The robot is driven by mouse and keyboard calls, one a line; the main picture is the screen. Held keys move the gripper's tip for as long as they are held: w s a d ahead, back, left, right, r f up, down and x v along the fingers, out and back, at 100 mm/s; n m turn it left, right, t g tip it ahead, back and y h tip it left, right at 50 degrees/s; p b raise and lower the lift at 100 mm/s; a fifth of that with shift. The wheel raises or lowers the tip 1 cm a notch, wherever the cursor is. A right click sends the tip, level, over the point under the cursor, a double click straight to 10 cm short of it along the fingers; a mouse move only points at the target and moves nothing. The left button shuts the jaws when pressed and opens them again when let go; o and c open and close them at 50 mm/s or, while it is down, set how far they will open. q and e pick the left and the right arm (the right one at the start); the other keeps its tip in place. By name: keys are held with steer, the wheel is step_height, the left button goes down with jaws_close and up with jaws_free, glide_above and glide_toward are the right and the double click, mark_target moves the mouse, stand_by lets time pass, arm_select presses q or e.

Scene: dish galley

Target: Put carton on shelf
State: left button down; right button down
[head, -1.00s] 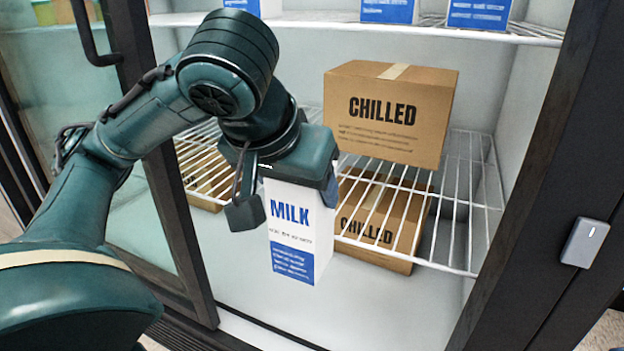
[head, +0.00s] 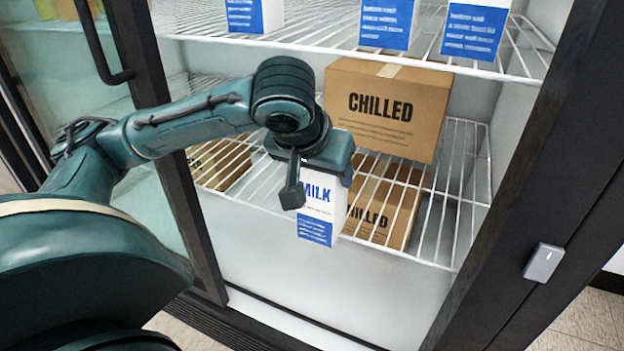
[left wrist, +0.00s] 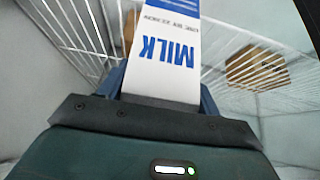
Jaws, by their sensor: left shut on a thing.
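A white and blue MILK carton (head: 321,213) is held upright by my left gripper (head: 312,180) inside the chilled cabinet. The gripper is shut on the carton's upper part, and one finger shows on the carton's left side. The carton is at the front edge of the middle wire shelf (head: 459,200). I cannot tell whether it touches the shelf. In the left wrist view the carton (left wrist: 165,60) sits between the two fingers, its lettering upside down. The upper wire shelf (head: 520,62) bears several similar cartons (head: 387,22). My right gripper is not in view.
A CHILLED box (head: 385,108) stands on the middle shelf behind the carton. Another CHILLED box (head: 385,205) is below that shelf, and a third brown box (head: 217,163) is at left. The dark door frame (head: 530,150) bounds the opening on the right.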

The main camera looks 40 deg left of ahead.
arm_select(q)
steer(key=w+a+b, duration=0.2)
steer(key=w+b, duration=0.1)
steer(key=w, duration=0.5)
steer(key=shift+w+f, duration=0.2)
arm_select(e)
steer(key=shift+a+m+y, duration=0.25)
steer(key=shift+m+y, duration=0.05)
arm_select(q)
steer(key=shift+c, duration=1.6)
jaws_free()
steer(key=shift+f, duration=0.25)
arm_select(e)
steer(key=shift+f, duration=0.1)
